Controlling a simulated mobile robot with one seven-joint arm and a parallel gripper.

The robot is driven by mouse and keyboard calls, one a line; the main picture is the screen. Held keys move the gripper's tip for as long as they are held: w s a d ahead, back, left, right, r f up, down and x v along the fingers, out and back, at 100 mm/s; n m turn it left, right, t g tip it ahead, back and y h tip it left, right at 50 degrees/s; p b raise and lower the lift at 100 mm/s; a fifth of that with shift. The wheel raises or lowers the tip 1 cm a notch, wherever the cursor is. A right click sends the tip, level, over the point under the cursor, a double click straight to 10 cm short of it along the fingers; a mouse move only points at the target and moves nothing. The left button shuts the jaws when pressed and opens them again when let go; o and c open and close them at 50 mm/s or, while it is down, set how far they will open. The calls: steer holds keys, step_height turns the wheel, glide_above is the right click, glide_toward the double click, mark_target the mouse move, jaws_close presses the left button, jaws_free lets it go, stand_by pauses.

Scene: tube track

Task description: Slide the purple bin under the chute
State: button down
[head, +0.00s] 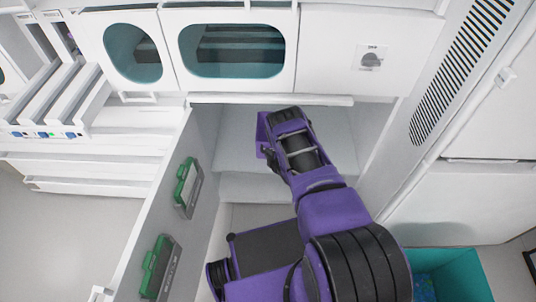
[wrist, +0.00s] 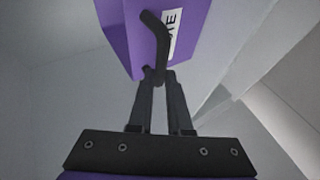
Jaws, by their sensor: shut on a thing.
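The purple bin (wrist: 122,32) fills the top of the wrist view. It has a black bar handle (wrist: 157,38) and a white label, partly cut off, on its front. My gripper (wrist: 160,76) is shut on the lower end of the handle. In the head view a purple edge of the bin (head: 262,128) shows just left of my wrist, inside the open bay (head: 235,130) under the machine. My arm hides most of the bin and the fingers there. I cannot make out the chute in either view.
An open grey door (head: 165,215) with green-framed holders (head: 186,188) stands left of my arm. A white vented panel (head: 455,75) bounds the bay's right side. Windowed white units (head: 232,45) sit above it. A teal container (head: 465,270) stands on the floor at lower right.

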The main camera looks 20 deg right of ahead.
steer(key=shift+s+d, duration=0.35)
steer(key=shift+d, duration=0.5)
steer(key=shift+s+d, duration=0.35)
steer(key=shift+d, duration=0.6)
steer(key=shift+s+d, duration=0.4)
steer(key=shift+d, duration=0.45)
steer(key=shift+s+d, duration=0.35)
steer(key=shift+d, duration=0.6)
steer(key=shift+s+d, duration=0.4)
steer(key=shift+d, duration=0.5)
steer(key=shift+s+d, duration=0.4)
steer(key=shift+d, duration=0.55)
steer(key=shift+s+d, duration=0.4)
steer(key=shift+d, duration=0.5)
steer(key=shift+s+d, duration=0.35)
steer(key=shift+d, duration=0.6)
